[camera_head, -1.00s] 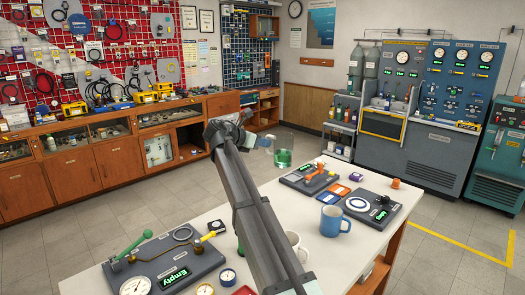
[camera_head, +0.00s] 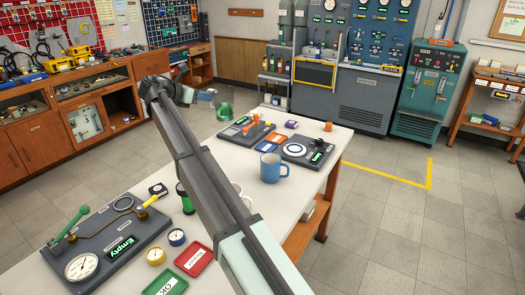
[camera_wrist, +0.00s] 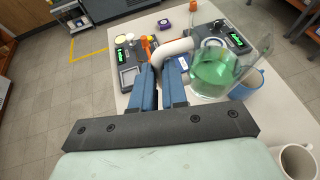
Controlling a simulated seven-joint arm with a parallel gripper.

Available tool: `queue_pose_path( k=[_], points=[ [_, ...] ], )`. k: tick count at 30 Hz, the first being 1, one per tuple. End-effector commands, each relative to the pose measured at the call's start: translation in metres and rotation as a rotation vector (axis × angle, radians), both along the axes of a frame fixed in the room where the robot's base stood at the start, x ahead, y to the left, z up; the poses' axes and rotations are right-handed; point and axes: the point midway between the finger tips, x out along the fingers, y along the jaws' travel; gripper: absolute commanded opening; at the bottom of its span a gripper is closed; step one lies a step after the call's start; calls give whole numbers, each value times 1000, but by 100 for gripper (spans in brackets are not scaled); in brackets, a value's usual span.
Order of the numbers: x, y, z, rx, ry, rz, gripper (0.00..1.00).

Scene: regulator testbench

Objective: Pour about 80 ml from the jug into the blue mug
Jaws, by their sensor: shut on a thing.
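A clear jug (camera_head: 225,110) with green liquid is held off the table's far left edge, in the air. My gripper (camera_wrist: 168,72) is shut on its white handle (camera_wrist: 177,48). The jug fills the upper right of the wrist view (camera_wrist: 213,75); in the head view my gripper (camera_head: 206,97) is small and far off. The blue mug (camera_head: 270,168) stands upright on the white table, to the right of and nearer than the jug. In the wrist view the blue mug (camera_wrist: 249,85) is partly covered by the jug. The mug's inside is not clearly visible.
A white mug (camera_wrist: 296,160) stands near the blue one, mostly behind my arm in the head view. Grey instrument panels (camera_head: 247,130) and (camera_head: 306,150) lie beyond the blue mug. A larger panel (camera_head: 110,240), small gauges and red and green trays fill the near end.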

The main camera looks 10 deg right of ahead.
Motion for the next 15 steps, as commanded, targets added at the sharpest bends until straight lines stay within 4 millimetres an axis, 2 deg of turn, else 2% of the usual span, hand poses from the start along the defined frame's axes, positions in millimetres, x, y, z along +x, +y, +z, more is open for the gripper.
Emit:
queue_pose_path(
  k=[3,15],
  points=[
    [17,-21,-28,-3,2,-84,0],
    [50,-93,-121,-4,4,-360,0]
  ],
)
